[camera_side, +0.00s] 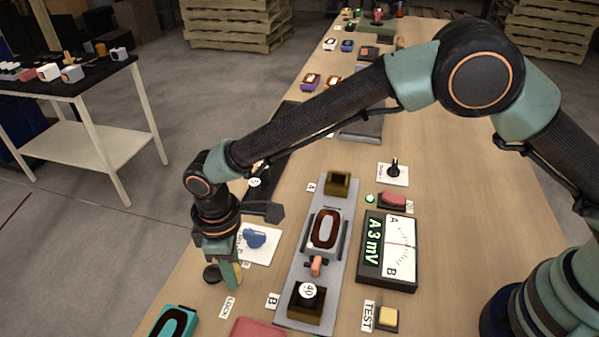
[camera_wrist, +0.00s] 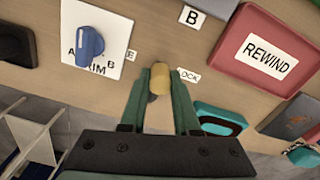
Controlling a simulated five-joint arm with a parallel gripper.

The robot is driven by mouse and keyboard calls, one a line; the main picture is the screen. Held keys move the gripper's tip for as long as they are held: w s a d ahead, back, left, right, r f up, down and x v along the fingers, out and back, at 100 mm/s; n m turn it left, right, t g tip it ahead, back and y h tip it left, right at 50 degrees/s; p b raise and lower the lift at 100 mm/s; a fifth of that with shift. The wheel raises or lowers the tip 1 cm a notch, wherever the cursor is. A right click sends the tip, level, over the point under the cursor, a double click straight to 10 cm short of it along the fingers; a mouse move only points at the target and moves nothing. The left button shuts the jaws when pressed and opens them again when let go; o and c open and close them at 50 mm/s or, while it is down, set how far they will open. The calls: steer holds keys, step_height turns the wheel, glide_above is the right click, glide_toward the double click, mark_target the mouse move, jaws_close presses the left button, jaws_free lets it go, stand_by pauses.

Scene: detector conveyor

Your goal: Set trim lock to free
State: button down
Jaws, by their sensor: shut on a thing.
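The trim lock's yellowish-tan piece (camera_wrist: 159,80) sits between my fingertips in the wrist view, beside the partly covered LOCK label (camera_wrist: 190,76). My gripper (camera_wrist: 159,86) is shut on it; it also shows pointing down at the table's left edge in the side view (camera_side: 230,276). A dark round piece (camera_side: 211,273) shows just left of my fingertips there; the rest of the lock is hidden by the fingers. The LOCK label (camera_side: 228,307) lies in front of it. The blue trim knob (camera_wrist: 89,43) stands on a white card (camera_wrist: 112,38), apart from my gripper.
The grey conveyor track (camera_side: 327,195) with a carriage (camera_side: 324,230) is right of my gripper. A meter (camera_side: 372,270) reads A 3 mV. A yellow TEST button (camera_side: 387,317) is at the front.

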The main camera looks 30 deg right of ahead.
steer(key=n, duration=0.1)
steer(key=w+d+n, duration=0.1)
steer(key=n, duration=0.1)
steer(key=shift+w+n, duration=0.1)
steer(key=shift+n, duration=0.2)
steer(key=shift+w+d+n, duration=0.2)
steer(key=shift+w+n, duration=0.15)
steer(key=shift+n, duration=0.55)
steer(key=shift+w+d+n, duration=0.2)
steer(key=shift+w+n, duration=0.15)
steer(key=shift+n, duration=0.55)
steer(key=c, duration=0.6)
jaws_free()
steer(key=shift+c, duration=0.2)
steer(key=shift+r, duration=0.15)
step_height(320, 180, up, 12)
